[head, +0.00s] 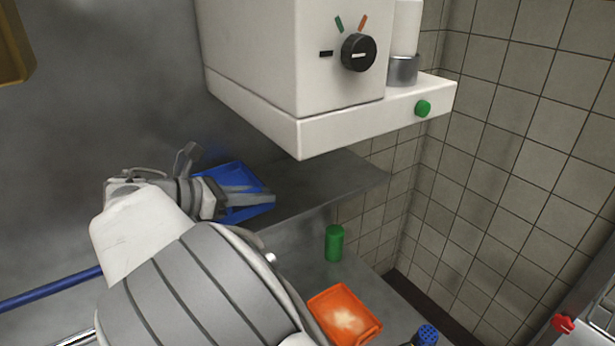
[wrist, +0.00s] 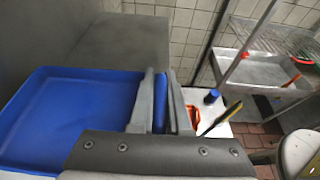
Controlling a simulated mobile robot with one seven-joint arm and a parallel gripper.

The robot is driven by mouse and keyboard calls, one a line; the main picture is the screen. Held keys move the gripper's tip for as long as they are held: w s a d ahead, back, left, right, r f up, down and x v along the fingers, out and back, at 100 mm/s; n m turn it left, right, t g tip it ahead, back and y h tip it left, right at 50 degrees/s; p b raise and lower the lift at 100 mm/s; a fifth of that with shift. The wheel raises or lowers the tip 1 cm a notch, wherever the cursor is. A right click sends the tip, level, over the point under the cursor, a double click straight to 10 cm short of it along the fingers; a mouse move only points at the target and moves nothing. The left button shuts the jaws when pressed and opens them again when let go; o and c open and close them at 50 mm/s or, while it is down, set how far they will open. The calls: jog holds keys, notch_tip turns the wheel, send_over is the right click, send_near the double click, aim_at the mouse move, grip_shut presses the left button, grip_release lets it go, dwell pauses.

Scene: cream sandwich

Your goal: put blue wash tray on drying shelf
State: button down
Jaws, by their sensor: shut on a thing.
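The blue wash tray (head: 232,176) is at the left end of a grey shelf (head: 325,184) in the head view, partly hidden by my gripper (head: 268,196). In the wrist view the tray (wrist: 65,115) fills the left side and looks empty and roughly level. My gripper (wrist: 167,100) is shut on the tray's right wall, with a finger on each side of it. The grey shelf (wrist: 120,42) extends beyond the tray's far edge. I cannot tell whether the tray touches the shelf or hovers just above it.
A white machine with a black knob (head: 358,53) overhangs the shelf. Below stand a green cylinder (head: 334,243), an orange tray (head: 345,312) and a blue-topped item (head: 427,334). A tiled wall (head: 520,130) is at right. The shelf's right part is bare.

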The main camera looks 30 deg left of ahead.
jog(key=w+d, duration=0.1)
jog(key=w, duration=0.2)
jog(key=w+d+p, duration=0.1)
jog(key=w+d, duration=0.1)
jog(key=w, duration=0.1)
jog(key=w+d, duration=0.2)
jog(key=w, duration=0.1)
jog(key=shift+w+r+p, duration=0.1)
jog(key=shift+w+p, duration=0.2)
jog(key=shift+w, duration=0.1)
jog(key=w, duration=0.1)
jog(key=w+d, duration=0.1)
jog(key=shift+w+d+p, duration=0.3)
jog(key=shift+w+p, duration=0.05)
jog(key=shift+w+d+f, duration=0.15)
jog(key=shift+w+f, duration=0.25)
jog(key=shift+f, duration=0.4)
jog(key=shift+s+f, duration=0.1)
jog(key=shift+f, duration=0.1)
jog(key=c, duration=0.9)
grip_release()
